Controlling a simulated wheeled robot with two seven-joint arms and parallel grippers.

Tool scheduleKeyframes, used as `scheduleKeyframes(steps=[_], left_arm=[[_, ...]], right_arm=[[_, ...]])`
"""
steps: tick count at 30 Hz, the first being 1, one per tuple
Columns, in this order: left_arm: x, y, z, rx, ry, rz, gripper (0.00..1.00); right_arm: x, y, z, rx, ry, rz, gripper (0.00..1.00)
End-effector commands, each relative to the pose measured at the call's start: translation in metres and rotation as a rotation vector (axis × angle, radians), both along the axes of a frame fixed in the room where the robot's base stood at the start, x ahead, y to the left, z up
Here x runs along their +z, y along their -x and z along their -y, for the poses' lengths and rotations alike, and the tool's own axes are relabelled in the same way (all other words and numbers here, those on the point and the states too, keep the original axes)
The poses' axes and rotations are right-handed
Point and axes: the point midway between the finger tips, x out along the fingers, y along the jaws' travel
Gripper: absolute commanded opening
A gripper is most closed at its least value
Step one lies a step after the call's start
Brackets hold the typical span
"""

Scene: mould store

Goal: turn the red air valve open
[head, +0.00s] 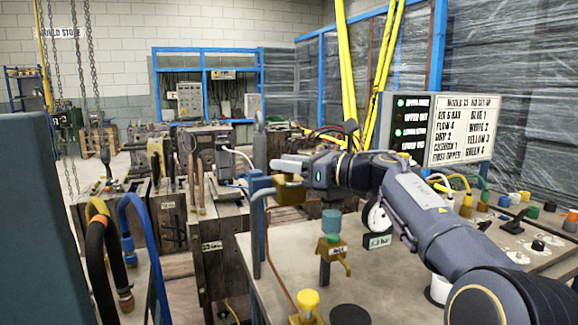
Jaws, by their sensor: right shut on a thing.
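A brass valve body (289,193) sits at the top of a blue-grey pipe stand at the near left of the bench. My right gripper (287,165) comes in from the right and is shut at this valve, its fingers pointing left just above the brass. No red handle shows clearly; the jaws hide what they hold, and I cannot tell how far the valve is turned. A second brass valve (331,247) with a teal top and a yellowish lever stands below the gripper. My left gripper is not in view.
The bench (385,290) carries a yellow knob (307,300), a black disc (350,314) and a gauge (378,216). A sign board (463,130) stands behind my right arm. Black and blue hoses (130,225) rise at the left. Moulds (220,235) stand beyond.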

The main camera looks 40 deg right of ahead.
Motion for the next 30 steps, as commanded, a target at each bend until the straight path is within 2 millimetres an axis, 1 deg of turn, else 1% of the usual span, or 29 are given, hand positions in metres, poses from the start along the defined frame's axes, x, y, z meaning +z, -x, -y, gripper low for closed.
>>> scheduleKeyframes(steps=[8, 21, 22, 26, 30], left_arm=[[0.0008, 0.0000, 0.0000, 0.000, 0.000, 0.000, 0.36], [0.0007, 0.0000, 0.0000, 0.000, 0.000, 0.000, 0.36], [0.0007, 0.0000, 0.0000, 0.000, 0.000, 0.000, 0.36], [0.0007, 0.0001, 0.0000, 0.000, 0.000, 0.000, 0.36], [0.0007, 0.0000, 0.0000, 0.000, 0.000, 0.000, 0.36]], right_arm=[[-0.0007, -0.0007, 0.0004, 0.065, 0.001, -0.002, 0.08], [-0.0006, -0.0006, -0.0002, 0.074, -0.001, -0.002, 0.08], [-0.0006, -0.0005, -0.0002, 0.074, -0.001, -0.002, 0.33], [-0.0006, -0.0006, -0.0004, 0.074, -0.001, -0.002, 0.50], [-0.0005, -0.0005, -0.0004, 0.074, -0.001, -0.002, 0.51]])
